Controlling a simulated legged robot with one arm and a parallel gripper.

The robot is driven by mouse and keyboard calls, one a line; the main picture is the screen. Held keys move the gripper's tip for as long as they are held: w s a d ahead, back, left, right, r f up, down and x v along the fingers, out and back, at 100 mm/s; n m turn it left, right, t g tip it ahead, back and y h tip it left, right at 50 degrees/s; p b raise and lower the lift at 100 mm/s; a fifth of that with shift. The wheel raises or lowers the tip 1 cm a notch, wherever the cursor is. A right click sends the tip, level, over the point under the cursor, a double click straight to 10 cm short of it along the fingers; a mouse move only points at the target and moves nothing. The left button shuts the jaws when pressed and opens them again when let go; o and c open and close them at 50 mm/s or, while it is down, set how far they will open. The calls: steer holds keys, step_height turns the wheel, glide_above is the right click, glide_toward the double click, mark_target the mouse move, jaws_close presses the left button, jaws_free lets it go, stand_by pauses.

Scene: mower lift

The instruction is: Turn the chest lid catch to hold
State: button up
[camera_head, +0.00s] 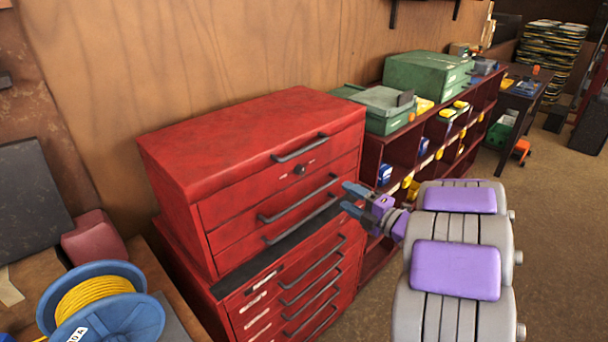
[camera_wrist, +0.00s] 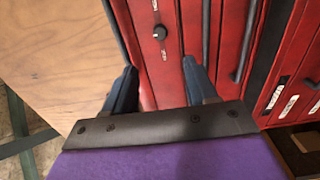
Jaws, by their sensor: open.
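The red tool chest (camera_head: 250,130) stands against the wooden wall, its lid shut. The catch is a small round black knob (camera_head: 299,170) on the upper front, below the top handle, with small pale lettering on either side. In the wrist view the knob (camera_wrist: 159,32) lies ahead of my fingers, roughly in line with the gap between them. My gripper (camera_head: 347,198) has blue fingers and is open and empty, to the right of and lower than the knob, near the right end of a drawer handle. In the wrist view my gripper (camera_wrist: 158,66) is apart from the knob.
Long bar handles (camera_head: 298,198) stick out from the chest front beside my fingers. A lower red cabinet (camera_head: 295,290) stands under the chest. Red shelving (camera_head: 430,150) with green cases (camera_head: 425,75) stands to the right. A blue cable reel (camera_head: 100,305) is at lower left.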

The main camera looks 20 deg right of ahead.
mark_target(303, 173)
steer(key=b+x, duration=0.1)
steer(key=x, duration=0.7)
steer(key=b+x, duration=0.1)
steer(key=x, duration=0.7)
steer(key=shift+s+a, duration=0.1)
steer(key=shift+a, duration=0.1)
steer(key=shift+d, duration=0.15)
steer(key=shift+c, duration=0.9)
steer(key=shift+f, duration=0.1)
steer(key=c, duration=0.9)
